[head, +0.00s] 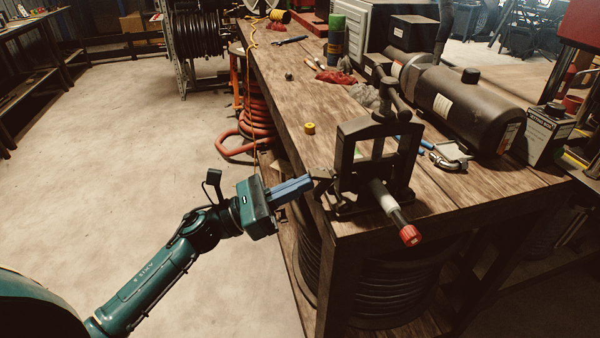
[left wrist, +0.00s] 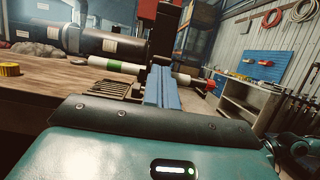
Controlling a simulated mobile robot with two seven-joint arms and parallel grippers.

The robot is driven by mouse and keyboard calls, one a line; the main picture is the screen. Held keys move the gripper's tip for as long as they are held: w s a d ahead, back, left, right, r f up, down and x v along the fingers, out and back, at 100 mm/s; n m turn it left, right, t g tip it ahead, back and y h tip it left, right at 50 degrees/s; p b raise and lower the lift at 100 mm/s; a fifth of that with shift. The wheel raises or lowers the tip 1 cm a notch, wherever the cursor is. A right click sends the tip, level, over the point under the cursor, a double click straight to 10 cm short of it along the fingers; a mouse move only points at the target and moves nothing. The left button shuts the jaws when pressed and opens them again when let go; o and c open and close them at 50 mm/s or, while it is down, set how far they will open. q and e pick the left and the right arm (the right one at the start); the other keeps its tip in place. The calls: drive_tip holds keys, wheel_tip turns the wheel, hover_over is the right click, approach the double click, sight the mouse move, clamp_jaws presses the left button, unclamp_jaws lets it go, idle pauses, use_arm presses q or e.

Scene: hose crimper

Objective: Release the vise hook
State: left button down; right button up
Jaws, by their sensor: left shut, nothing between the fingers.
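The black vise (head: 348,160) stands upright at the near corner of the wooden bench, with a screw handle on top. A hose with a white section (head: 383,194) and a red end (head: 410,235) passes through it. My left gripper (head: 308,183) has its blue fingers shut and empty, pointing at the vise's left side. A small dark part, possibly the hook, is by the fingertips; I cannot tell whether they touch it. In the left wrist view, the blue fingers (left wrist: 160,72) stand in front of the vise (left wrist: 166,38) and the hose (left wrist: 115,66), hiding part of both.
A yellow cap (head: 310,128) lies on the bench (head: 285,95) left of the vise. A large black cylinder (head: 465,108) and a metal clamp (head: 450,157) are to its right. Red coiled hose (head: 258,115) hangs beside the bench. The floor at left is clear.

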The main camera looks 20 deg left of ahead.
use_arm(q)
drive_tip(key=shift+r+g+y+p, duration=0.45)
drive_tip(key=shift+r+p, duration=0.2)
drive_tip(key=shift+p, duration=0.2)
drive_tip(key=shift+r+g+y+p, duration=0.1)
drive_tip(key=shift+g+y+p, duration=0.25)
drive_tip(key=shift+p, duration=0.5)
use_arm(e)
drive_tip(key=shift+s+d+r+h, duration=0.25)
drive_tip(key=shift+d+r+h, duration=0.15)
drive_tip(key=shift+d+r, duration=0.25)
use_arm(q)
drive_tip(key=shift+a, duration=0.1)
use_arm(e)
drive_tip(key=shift+a+r, duration=0.1)
